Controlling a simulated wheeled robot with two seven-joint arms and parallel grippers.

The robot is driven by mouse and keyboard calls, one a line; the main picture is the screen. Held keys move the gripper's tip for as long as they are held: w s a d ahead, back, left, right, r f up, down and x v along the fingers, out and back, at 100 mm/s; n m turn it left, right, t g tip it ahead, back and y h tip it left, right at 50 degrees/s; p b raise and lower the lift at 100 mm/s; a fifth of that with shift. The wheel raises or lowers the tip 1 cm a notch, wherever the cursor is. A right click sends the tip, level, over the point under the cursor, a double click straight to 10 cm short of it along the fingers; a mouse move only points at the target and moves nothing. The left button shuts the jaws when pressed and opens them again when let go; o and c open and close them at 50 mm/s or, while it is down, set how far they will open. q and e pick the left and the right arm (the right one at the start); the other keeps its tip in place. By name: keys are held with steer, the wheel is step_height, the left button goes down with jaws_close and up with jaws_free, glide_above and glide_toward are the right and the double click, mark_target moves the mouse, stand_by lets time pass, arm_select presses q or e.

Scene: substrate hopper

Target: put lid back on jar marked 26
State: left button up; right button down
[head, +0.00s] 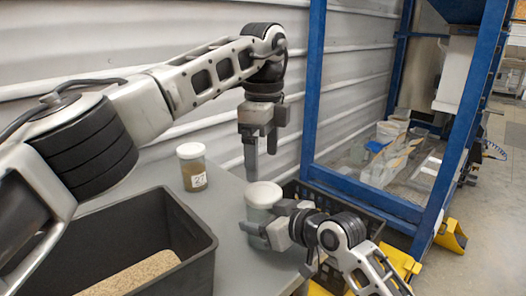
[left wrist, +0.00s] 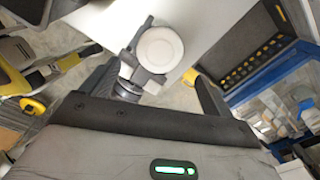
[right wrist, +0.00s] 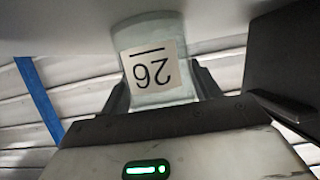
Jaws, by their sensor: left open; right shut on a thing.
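The jar marked 26 (right wrist: 150,92) shows its label upside down in the right wrist view. My right gripper (head: 266,230) is shut around the jar's body. In the head view the jar (head: 259,213) appears upright on the grey table near its right edge. A round white lid (head: 263,194) lies on the jar's top and looks level; whether it is fully seated I cannot tell. The lid also shows from above in the left wrist view (left wrist: 160,49). My left gripper (head: 262,168) points down just above the lid, open and empty.
A second lidded jar marked 27 (head: 193,169) stands on the table (head: 222,205) behind. A dark bin (head: 205,243) with brown substrate is at the front left. A black crate (head: 370,222) and a blue frame (head: 312,90) stand right of the table.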

mark_target(263, 191)
arm_select(q)
steer(key=n, duration=0.4)
steer(key=shift+f, duration=3.95)
steer(key=c, duration=1)
